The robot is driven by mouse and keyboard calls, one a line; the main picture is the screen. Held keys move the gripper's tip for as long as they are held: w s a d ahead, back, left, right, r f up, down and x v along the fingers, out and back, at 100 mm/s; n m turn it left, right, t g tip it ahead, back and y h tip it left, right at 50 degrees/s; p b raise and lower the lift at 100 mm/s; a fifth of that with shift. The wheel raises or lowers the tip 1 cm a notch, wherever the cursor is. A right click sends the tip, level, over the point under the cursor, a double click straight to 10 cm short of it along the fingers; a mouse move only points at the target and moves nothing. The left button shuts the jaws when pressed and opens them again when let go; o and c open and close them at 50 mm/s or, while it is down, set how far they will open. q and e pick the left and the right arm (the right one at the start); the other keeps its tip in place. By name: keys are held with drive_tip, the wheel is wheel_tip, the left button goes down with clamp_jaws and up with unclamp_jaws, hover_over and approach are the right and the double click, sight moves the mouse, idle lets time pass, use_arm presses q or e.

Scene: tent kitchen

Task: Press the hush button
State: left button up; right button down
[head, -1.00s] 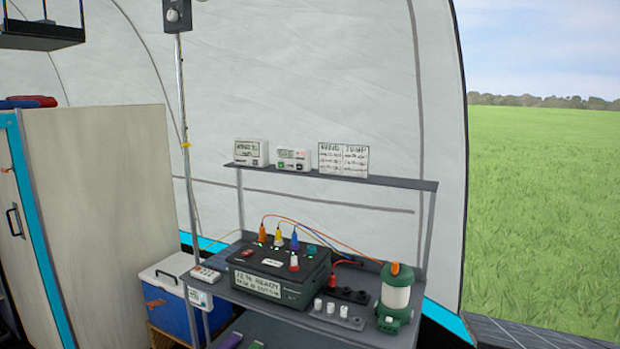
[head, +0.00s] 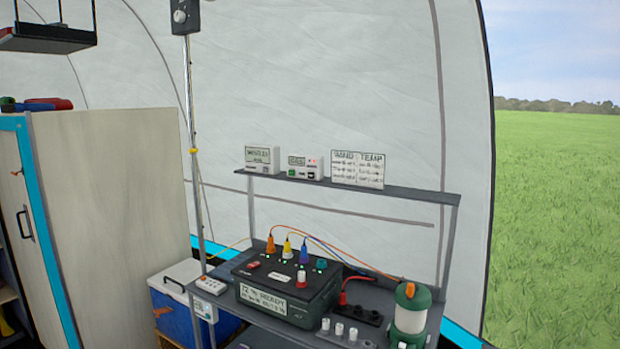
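No control is readably labelled hush from here. A small white box (head: 305,167) stands in the middle of the narrow upper shelf. It has a small dark label or display, a green button (head: 292,172), a dark button (head: 310,174) and a red light (head: 313,161). The lettering on it is too small to read surely. A white display unit (head: 262,159) stands to its left and a white card reading wind and temp (head: 358,169) to its right. Neither of my grippers is in view.
Below the shelf (head: 400,195), a black power box (head: 290,290) with coloured plugs stands on the grey bench. A green lantern (head: 410,312) is at right, a blue cooler (head: 178,310) at left. A pole (head: 193,150) rises left of the shelf. A cabinet (head: 110,220) stands further left.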

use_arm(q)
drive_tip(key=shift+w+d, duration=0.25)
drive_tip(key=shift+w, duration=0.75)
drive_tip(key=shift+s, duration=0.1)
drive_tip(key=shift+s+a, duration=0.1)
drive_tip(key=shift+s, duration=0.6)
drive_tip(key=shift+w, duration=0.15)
